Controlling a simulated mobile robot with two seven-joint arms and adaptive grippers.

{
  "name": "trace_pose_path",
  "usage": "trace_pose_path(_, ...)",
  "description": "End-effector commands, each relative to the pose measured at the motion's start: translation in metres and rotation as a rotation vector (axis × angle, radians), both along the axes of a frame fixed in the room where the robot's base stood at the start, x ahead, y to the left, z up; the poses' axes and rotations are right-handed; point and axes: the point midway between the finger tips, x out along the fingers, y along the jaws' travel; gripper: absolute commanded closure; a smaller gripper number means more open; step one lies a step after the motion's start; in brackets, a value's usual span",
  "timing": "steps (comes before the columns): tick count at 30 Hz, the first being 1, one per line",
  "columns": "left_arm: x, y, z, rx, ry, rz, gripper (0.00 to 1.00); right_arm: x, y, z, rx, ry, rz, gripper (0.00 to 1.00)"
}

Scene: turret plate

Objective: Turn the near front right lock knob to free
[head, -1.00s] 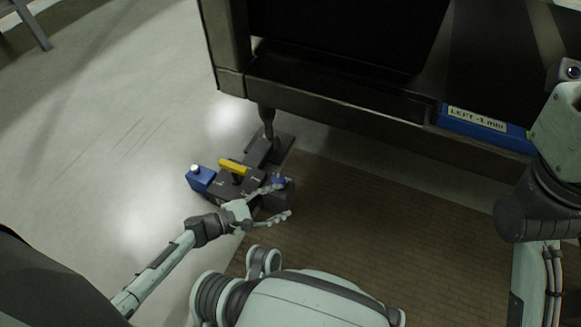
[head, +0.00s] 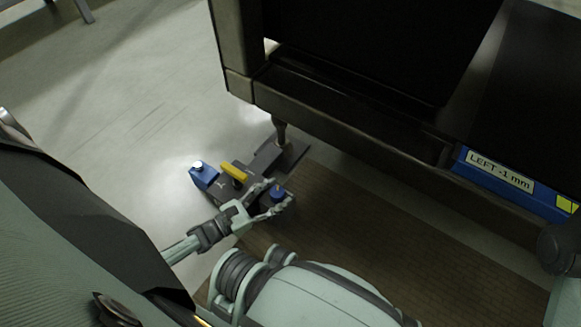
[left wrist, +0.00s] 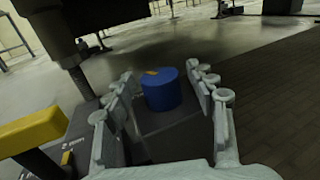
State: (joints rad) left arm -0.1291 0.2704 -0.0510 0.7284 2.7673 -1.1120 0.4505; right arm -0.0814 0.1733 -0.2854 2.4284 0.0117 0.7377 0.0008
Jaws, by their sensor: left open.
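The near front right lock knob is the blue round knob (head: 278,194) on the dark foot unit (head: 222,187) on the floor. In the left wrist view the knob (left wrist: 162,92) is a blue cylinder with a small yellow mark on top, on a dark block. My left gripper (head: 279,196) is open, with a finger on either side of the knob. In the left wrist view the fingers (left wrist: 162,82) flank the knob, and gaps show between them and it. Part of the knob is hidden by a finger in the head view. My right gripper is out of view.
A yellow bar (head: 234,171) and a second blue block with a pale-topped knob (head: 200,172) stand left of my gripper. The dark machine frame (head: 340,118) overhangs behind, with a blue "LEFT -1 mm" label (head: 500,176). Open pale floor (head: 120,140) lies to the left.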

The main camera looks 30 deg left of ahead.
Motion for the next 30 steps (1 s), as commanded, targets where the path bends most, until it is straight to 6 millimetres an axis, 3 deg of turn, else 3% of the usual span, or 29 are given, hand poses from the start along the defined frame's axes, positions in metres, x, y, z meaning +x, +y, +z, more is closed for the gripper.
trace_pose_path(3,0.019,-0.009,0.000,0.000,-0.001,-0.002,0.44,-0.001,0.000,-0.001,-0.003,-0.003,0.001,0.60)
trace_pose_path(9,0.038,-0.018,0.000,0.002,-0.001,-0.001,0.44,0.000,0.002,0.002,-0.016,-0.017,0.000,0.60)
trace_pose_path(19,0.041,-0.019,0.000,0.001,0.000,-0.001,0.44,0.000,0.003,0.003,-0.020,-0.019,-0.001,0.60)
trace_pose_path(30,0.041,-0.019,0.000,0.001,0.000,-0.001,0.90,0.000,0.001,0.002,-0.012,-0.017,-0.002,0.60)
